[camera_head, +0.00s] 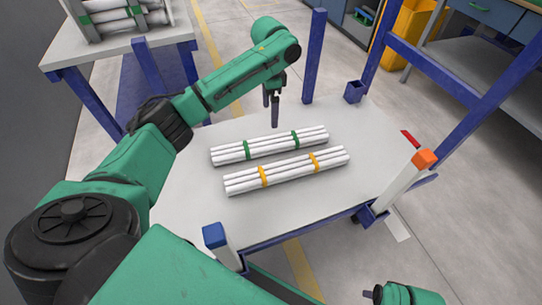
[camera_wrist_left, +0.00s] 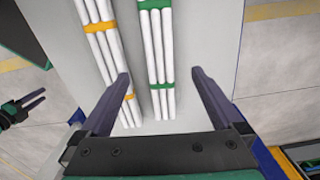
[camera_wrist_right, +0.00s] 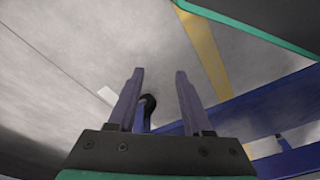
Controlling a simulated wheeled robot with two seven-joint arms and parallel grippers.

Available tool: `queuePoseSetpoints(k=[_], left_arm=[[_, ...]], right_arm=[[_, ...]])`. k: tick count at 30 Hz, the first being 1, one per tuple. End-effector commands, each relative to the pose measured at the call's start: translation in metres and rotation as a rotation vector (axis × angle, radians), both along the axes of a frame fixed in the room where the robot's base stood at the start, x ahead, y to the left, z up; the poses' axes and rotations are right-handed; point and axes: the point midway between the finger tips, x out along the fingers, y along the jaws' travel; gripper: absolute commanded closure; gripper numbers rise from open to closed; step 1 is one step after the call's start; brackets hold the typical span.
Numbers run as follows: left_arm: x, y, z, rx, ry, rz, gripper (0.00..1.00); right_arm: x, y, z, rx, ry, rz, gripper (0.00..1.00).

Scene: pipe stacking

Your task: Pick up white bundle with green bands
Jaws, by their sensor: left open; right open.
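The white bundle with green bands (camera_head: 270,146) lies on the table, behind a white bundle with yellow bands (camera_head: 288,172). My left gripper (camera_head: 271,112) is open and empty, above and behind the green-banded bundle in the head view. In the left wrist view the green-banded bundle (camera_wrist_left: 157,55) runs between the open fingers (camera_wrist_left: 160,82), and the yellow-banded bundle (camera_wrist_left: 108,60) lies to its left, partly behind a finger. My right gripper is open and empty in the right wrist view (camera_wrist_right: 155,85); part of it shows at the bottom of the head view.
Another table (camera_head: 62,52) at the top left holds a rack with more banded bundles (camera_head: 118,18). A blue-framed bench stands at the right.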

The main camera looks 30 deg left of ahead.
Motion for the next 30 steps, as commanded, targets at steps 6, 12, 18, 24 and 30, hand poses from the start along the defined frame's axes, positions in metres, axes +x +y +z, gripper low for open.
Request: queuePoseSetpoints(k=[6, 12, 18, 24, 30], left_arm=[[-0.001, 0.0, -0.049, 0.002, 0.004, 0.0, 0.0], [0.0, 0.0, -0.09, 0.001, 0.002, 0.0, 0.0], [-0.001, -0.001, -0.108, 0.001, 0.001, 0.0, 0.0], [-0.001, -0.003, -0.138, 0.001, 0.001, 0.001, 0.0], [-0.001, -0.003, -0.145, 0.001, -0.001, 0.0, 0.0]], right_arm=[[0.0, 0.004, 0.035, 0.015, -0.014, 0.01, 0.5], [-0.007, 0.007, 0.072, 0.032, -0.03, 0.026, 0.5], [0.003, 0.02, 0.062, 0.069, -0.096, 0.048, 0.5], [0.027, 0.053, 0.034, 0.162, -0.261, 0.077, 0.5], [0.035, 0.064, 0.031, 0.197, -0.319, 0.081, 0.5]])
